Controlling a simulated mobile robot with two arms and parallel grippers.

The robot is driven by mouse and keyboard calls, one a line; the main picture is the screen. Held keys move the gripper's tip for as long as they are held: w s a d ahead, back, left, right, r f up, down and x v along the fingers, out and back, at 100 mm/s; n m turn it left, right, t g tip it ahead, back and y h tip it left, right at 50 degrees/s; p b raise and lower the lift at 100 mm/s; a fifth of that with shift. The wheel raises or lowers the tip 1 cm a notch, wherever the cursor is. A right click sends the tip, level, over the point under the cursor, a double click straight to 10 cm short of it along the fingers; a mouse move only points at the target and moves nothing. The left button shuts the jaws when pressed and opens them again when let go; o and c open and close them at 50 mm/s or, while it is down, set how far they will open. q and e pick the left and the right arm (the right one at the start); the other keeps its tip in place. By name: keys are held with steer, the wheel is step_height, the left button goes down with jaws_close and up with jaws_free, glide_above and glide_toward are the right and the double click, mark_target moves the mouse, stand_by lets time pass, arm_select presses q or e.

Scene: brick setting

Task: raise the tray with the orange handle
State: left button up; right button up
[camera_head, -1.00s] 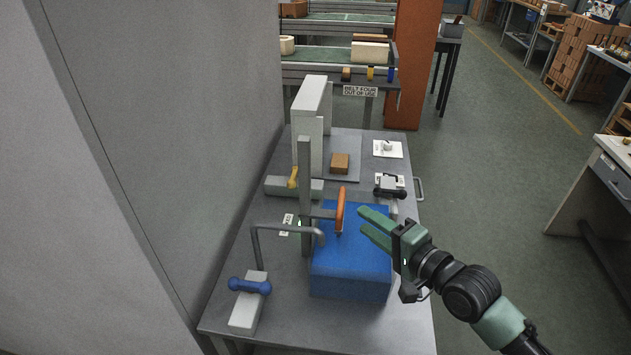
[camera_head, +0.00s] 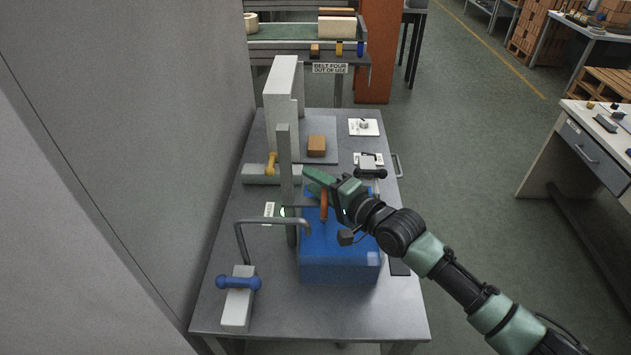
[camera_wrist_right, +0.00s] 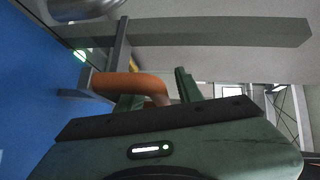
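The orange handle (camera_head: 323,206) is an upright loop beside the grey post (camera_head: 287,190), above the blue block (camera_head: 340,262). In the right wrist view the handle (camera_wrist_right: 130,84) curves across one finger, its near end between the two fingers. My right gripper (camera_head: 318,182) is at the handle's upper end and partly hides it. In the wrist view the right gripper's fingers (camera_wrist_right: 158,92) stand apart, so it looks open around the handle. I cannot make out a separate tray; a grey bar joins handle and post. My left gripper is not in view.
A bent grey rail (camera_head: 270,222) stands left of the blue block. A blue-handled lever (camera_head: 238,283) is at the table's front left, a yellow lever (camera_head: 271,165) behind. A brown block (camera_head: 316,146) lies further back. A grey wall (camera_head: 130,130) borders the left.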

jaws_close()
stand_by(1.4)
